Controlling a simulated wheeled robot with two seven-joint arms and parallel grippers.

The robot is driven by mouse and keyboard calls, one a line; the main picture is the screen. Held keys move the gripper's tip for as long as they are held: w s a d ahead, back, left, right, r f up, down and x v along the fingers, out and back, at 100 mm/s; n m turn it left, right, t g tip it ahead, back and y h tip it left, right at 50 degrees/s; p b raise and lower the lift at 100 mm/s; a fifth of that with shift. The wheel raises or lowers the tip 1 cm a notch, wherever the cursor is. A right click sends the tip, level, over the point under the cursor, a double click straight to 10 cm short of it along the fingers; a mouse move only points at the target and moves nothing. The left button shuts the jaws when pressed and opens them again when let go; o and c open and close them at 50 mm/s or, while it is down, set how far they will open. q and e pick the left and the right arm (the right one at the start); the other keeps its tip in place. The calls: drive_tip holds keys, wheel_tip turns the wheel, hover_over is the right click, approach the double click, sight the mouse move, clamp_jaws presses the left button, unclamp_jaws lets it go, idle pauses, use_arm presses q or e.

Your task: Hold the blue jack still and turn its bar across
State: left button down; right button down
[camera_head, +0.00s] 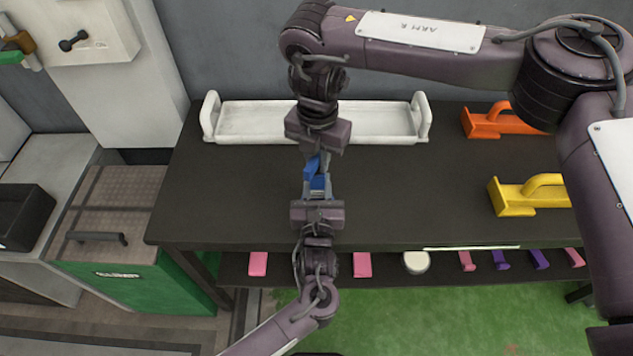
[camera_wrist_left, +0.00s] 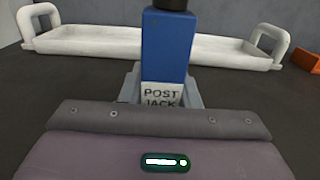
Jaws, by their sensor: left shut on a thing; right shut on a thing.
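The blue jack (camera_head: 317,183) stands on the dark table between my two grippers. In the left wrist view the jack (camera_wrist_left: 168,47) is an upright blue post with a white "POST JACK" label, and a dark piece shows at its top edge. My left gripper (camera_head: 318,194) comes from the near side and is shut on the jack's lower part; its grey fingers (camera_wrist_left: 133,87) show beside the label. My right gripper (camera_head: 316,160) reaches down from the far side and is shut at the jack's top, on a blue part there. The bar is mostly hidden by the right gripper.
A white tray (camera_head: 226,138) with end handles lies behind the jack. An orange handled block (camera_head: 484,128) and a yellow one (camera_head: 512,201) stand at the table's right. Pink and purple pieces and a white round one (camera_head: 416,262) sit on the lower shelf. The table's left part is clear.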

use_arm(q)
drive_tip(key=shift+f, duration=0.1)
use_arm(e)
drive_tip(key=shift+n, duration=1.6)
drive_tip(key=shift+n, duration=0.7)
drive_tip(key=shift+c, duration=1)
unclamp_jaws()
drive_tip(key=shift+r, duration=4)
